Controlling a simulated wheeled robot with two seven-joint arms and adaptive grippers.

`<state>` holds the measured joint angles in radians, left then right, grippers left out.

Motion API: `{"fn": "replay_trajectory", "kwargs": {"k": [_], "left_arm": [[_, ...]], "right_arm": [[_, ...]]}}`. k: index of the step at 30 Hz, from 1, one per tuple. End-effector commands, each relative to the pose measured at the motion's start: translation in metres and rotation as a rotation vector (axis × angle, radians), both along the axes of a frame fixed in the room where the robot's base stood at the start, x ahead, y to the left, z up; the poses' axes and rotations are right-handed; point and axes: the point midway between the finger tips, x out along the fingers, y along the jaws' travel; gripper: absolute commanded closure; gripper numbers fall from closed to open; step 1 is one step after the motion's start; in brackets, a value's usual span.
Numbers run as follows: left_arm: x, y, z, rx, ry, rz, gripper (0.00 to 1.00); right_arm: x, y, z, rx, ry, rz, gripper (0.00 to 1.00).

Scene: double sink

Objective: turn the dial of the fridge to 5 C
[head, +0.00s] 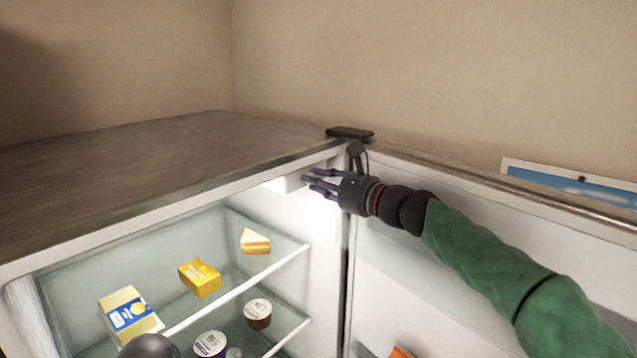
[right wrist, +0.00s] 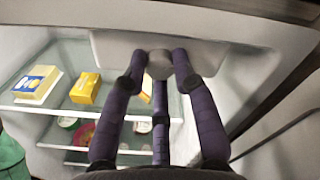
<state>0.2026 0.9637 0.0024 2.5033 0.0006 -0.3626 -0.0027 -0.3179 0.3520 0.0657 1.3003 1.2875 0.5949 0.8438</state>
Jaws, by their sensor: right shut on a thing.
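The grey round dial (right wrist: 160,66) sits on a pale control housing (right wrist: 112,46) under the fridge's top edge. In the head view the housing (head: 283,185) shows at the upper right of the fridge interior. My right gripper (head: 311,183) reaches in from the right past the open door. In the right wrist view its purple fingers (right wrist: 160,75) are shut around the dial, two above at its sides and one below. No marks or temperature reading on the dial are legible.
Glass shelves hold a yellow box (head: 200,279), a white-and-blue carton (head: 130,312), a cake slice (head: 255,241) and several tubs. The fridge top (head: 130,165) is bare except near the hinge (head: 350,134).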

Motion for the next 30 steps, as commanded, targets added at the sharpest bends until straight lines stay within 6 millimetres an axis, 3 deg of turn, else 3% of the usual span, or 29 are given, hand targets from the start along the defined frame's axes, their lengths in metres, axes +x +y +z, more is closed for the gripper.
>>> {"fn": "replay_trajectory", "kwargs": {"k": [2,3,4,17,30], "left_arm": [[0.0,0.0,0.0,0.0,0.0,0.0,0.16],[0.0,0.0,0.0,0.0,0.0,0.0,0.16],[0.0,0.0,0.0,0.0,0.0,0.0,0.16],[0.0,0.0,0.0,0.0,0.0,0.0,0.16],[0.0,0.0,0.0,0.0,0.0,0.0,0.16]], "right_arm": [[0.001,0.001,-0.007,-0.006,0.009,0.001,1.0],[0.001,0.001,-0.007,-0.006,0.01,0.002,0.69],[0.001,0.001,-0.007,-0.006,0.01,0.002,0.62],[-0.003,-0.005,-0.002,-0.001,0.004,0.0,0.62],[-0.036,-0.053,-0.004,-0.002,0.006,-0.002,0.62]]}}
